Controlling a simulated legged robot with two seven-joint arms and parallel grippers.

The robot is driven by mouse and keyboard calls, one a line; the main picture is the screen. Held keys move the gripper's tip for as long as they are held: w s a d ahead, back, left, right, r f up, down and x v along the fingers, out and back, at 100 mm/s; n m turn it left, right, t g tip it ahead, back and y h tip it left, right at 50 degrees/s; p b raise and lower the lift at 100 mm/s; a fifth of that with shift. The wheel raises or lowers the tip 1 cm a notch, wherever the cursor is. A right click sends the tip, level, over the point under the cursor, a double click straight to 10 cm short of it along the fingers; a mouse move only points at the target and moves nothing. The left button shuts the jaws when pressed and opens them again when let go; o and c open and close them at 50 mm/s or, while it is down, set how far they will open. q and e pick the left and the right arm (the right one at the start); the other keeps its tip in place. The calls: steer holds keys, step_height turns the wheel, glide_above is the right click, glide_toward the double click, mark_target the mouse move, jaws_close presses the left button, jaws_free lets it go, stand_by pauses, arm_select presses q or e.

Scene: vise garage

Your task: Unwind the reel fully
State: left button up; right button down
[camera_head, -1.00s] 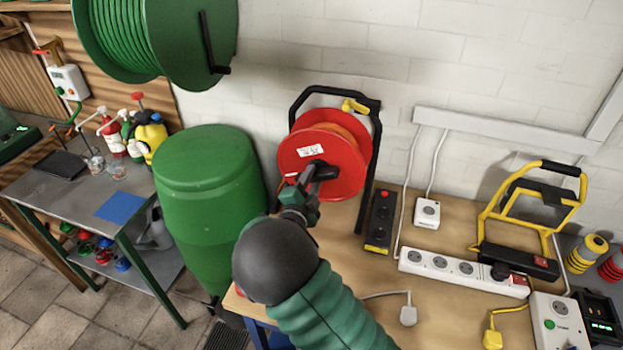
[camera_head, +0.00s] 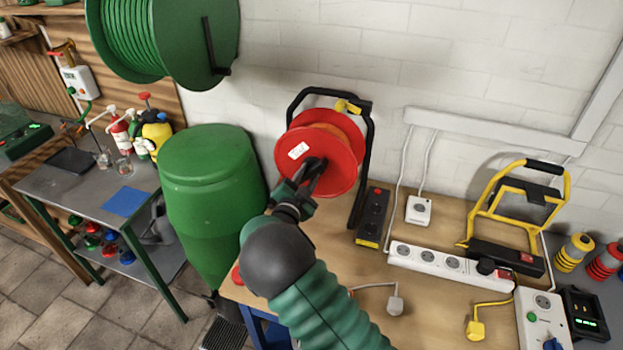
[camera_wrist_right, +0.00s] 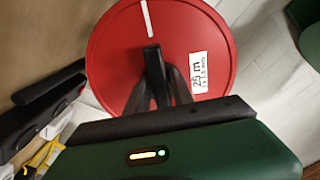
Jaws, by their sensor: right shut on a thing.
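The red cable reel (camera_head: 318,148) stands on the wooden bench in a black frame (camera_head: 370,165), with orange cable (camera_head: 352,126) showing between its discs. My right gripper (camera_head: 312,180) is at the front face of the reel, shut on its dark crank handle. In the right wrist view the red disc (camera_wrist_right: 110,60) carries a white "25 m" label (camera_wrist_right: 197,72), and the gripper fingers (camera_wrist_right: 160,80) close around the black handle (camera_wrist_right: 153,58). How much cable is wound on cannot be told. My left gripper is not in view.
A green barrel (camera_head: 210,190) stands left of the bench (camera_head: 340,250). A black socket block (camera_head: 373,218) is beside the reel. A green hose reel (camera_head: 205,45) hangs above left.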

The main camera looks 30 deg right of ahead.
steer(key=n, duration=0.1)
steer(key=r+n+p, duration=0.1)
steer(key=shift+d+n, duration=0.25)
steer(key=shift+n, duration=0.15)
steer(key=n+p, duration=0.2)
steer(key=n, duration=0.2)
steer(key=shift+s+d, duration=0.1)
steer(key=n+p, duration=0.2)
steer(key=n, duration=0.2)
steer(key=shift+s, duration=0.1)
steer(key=n+p, duration=0.1)
steer(key=n, duration=0.2)
steer(key=shift+n+p, duration=0.3)
steer(key=shift+n, duration=0.1)
steer(key=n+p, duration=0.1)
steer(key=n, duration=0.1)
steer(key=n+p, duration=0.1)
steer(key=n, duration=0.2)
steer(key=shift+s+d+r, duration=0.1)
steer(key=shift+s+r, duration=0.05)
steer(key=n+p, duration=0.1)
steer(key=n, duration=0.4)
steer(key=shift+n, duration=0.3)
